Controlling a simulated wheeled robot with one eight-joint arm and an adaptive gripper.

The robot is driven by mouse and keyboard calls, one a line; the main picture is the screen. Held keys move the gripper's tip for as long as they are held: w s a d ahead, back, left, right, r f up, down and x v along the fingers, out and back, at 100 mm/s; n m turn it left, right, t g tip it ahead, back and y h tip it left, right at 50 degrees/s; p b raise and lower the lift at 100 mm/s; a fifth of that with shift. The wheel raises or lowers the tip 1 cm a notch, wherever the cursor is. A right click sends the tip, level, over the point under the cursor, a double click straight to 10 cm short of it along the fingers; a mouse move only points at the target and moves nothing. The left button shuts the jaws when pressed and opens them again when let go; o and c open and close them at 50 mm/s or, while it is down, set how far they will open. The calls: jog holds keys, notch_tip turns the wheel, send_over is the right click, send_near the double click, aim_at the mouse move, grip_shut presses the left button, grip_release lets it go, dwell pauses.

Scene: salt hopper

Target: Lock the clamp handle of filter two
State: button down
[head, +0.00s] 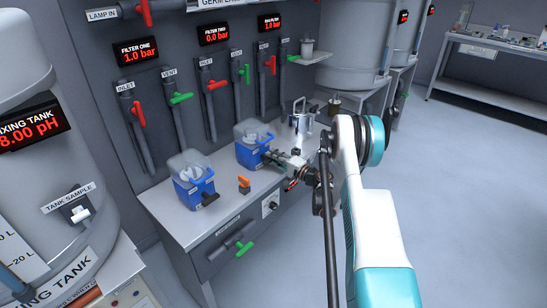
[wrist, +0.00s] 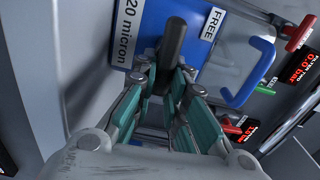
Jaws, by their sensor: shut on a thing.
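Filter two is the blue housing with a clear top (head: 250,146) in the middle of the bench, below the display reading 0.0 bar. Its blue front fills the top of the wrist view (wrist: 206,14), with labels "20 micron" and "FREE". The black clamp handle (wrist: 172,40) stands out from that front, between my fingertips. My gripper (wrist: 164,76) is shut on the handle. In the head view my gripper (head: 274,156) is against the right side of the housing and hides the handle there.
Another blue filter (head: 190,185) with a black handle (head: 209,199) stands to the left. An orange-topped item (head: 244,185) lies on the bench (head: 222,213) in front. A metal vessel (head: 302,117) stands behind my gripper. Red and green valves line the wall. The floor at right is clear.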

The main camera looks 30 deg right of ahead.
dwell(0.4)
jog(key=c, duration=1.6)
grip_release()
jog(key=shift+d, duration=0.1)
jog(key=v, duration=1.2)
